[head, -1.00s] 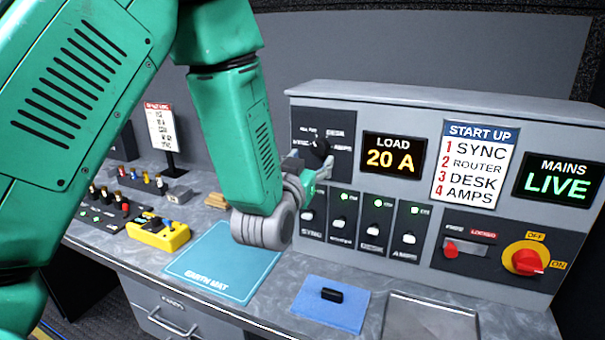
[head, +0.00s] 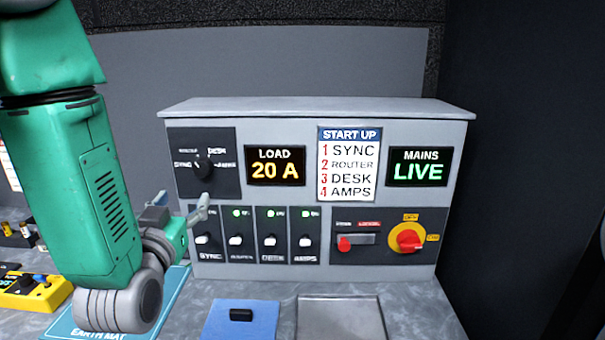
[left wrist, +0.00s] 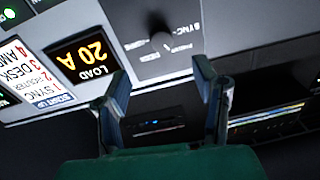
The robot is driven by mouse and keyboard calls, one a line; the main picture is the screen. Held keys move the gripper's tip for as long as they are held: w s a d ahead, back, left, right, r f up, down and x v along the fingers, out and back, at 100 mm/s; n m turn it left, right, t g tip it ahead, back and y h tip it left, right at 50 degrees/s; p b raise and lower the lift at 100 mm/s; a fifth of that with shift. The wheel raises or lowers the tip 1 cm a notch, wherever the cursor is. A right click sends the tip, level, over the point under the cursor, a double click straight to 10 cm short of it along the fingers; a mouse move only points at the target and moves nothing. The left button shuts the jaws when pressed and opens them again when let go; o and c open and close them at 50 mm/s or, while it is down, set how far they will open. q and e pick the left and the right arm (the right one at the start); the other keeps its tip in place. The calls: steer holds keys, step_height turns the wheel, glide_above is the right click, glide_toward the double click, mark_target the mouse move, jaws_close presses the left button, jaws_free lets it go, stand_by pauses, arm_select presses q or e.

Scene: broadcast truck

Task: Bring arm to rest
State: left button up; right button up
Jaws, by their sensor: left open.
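My left arm comes in from the left in the head view. Its gripper (head: 180,210) is open and empty, in front of the left part of the grey power panel (head: 320,112). It stands apart from the black rotary selector knob (head: 203,166), below and left of it. In the left wrist view the two fingers (left wrist: 162,95) are spread with nothing between them, and the selector knob (left wrist: 162,42) shows upside down beyond them. My right gripper is in no view.
The panel has several switches with green lights (head: 270,240), a LOAD 20 A display (head: 275,165), a MAINS LIVE display (head: 418,167) and a red rotary switch (head: 408,238).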

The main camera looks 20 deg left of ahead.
arm_select(q)
steer(key=s+f+g+h, duration=0.1)
steer(key=s+f+g, duration=0.2)
steer(key=f, duration=0.5)
steer(key=s+d+f+m+g+h, duration=0.1)
steer(key=s+f+g, duration=0.2)
steer(key=f, duration=0.6)
steer(key=s+d+f+g+h, duration=0.1)
steer(key=s+f+g, duration=0.2)
steer(key=f, duration=0.6)
steer(key=shift+d+h, duration=0.25)
steer(key=shift+h, duration=0.05)
steer(key=s+d+f+g+h, duration=0.1)
steer(key=s+f+g, duration=0.3)
steer(key=s+f, duration=0.45)
steer(key=s+d+f+g+h, duration=0.1)
steer(key=s+f+g, duration=0.35)
steer(key=s, duration=0.65)
step_height(320, 180, down, 8)
steer(key=d+m+b, duration=0.1)
steer(key=m+b, duration=0.1)
steer(key=b, duration=0.5)
steer(key=shift+w+d+b, duration=0.15)
steer(key=shift+d+b, duration=0.05)
steer(key=shift+b, duration=0.1)
steer(key=shift+w, duration=0.1)
